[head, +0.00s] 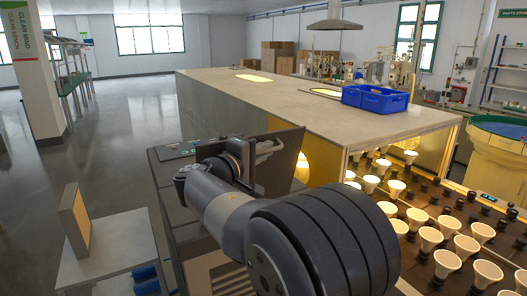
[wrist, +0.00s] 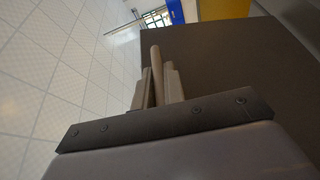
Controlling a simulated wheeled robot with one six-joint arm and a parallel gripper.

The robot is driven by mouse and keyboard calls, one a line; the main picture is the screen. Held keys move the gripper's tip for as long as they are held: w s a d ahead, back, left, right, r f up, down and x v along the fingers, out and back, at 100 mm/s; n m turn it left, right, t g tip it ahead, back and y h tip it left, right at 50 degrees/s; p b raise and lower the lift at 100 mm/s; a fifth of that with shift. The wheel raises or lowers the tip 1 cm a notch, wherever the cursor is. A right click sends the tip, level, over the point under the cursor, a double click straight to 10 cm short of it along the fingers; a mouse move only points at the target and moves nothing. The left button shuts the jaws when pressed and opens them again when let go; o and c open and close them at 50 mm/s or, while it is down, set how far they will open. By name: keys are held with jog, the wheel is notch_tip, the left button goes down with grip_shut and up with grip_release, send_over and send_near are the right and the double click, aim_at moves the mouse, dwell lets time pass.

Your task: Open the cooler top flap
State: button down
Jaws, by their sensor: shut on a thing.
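In the wrist view the flap (wrist: 245,65) is a broad brown surface to the right of the fingers. My gripper (head: 266,149) is at the flap's face. In the wrist view my gripper (wrist: 158,88) is shut on a pale bar-like handle (wrist: 155,60), which sticks up between the fingers. My arm hides much of the cooler's top and opening.
The long bench (head: 300,103) holds a blue crate (head: 375,99). A small grey table (head: 115,250) with an upright tan panel (head: 76,224) stands at the left. Floor (head: 120,130) is clear beyond it.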

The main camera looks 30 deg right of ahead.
dwell(0.4)
jog(key=shift+w+r+p, duration=0.2)
jog(key=shift+p, duration=0.15)
jog(key=w+n+p, duration=0.1)
jog(key=w+p, duration=0.1)
jog(key=w+r+p, duration=0.1)
jog(key=shift+w+r+n+y+p, duration=0.2)
jog(key=shift+w+n+y+p, duration=0.15)
jog(key=shift+n+y+p, duration=0.05)
jog(key=shift+w+a+f+n, duration=0.1)
jog(key=shift+w+n, duration=0.2)
jog(key=shift+w, duration=0.25)
jog(key=c, duration=1.5)
grip_release()
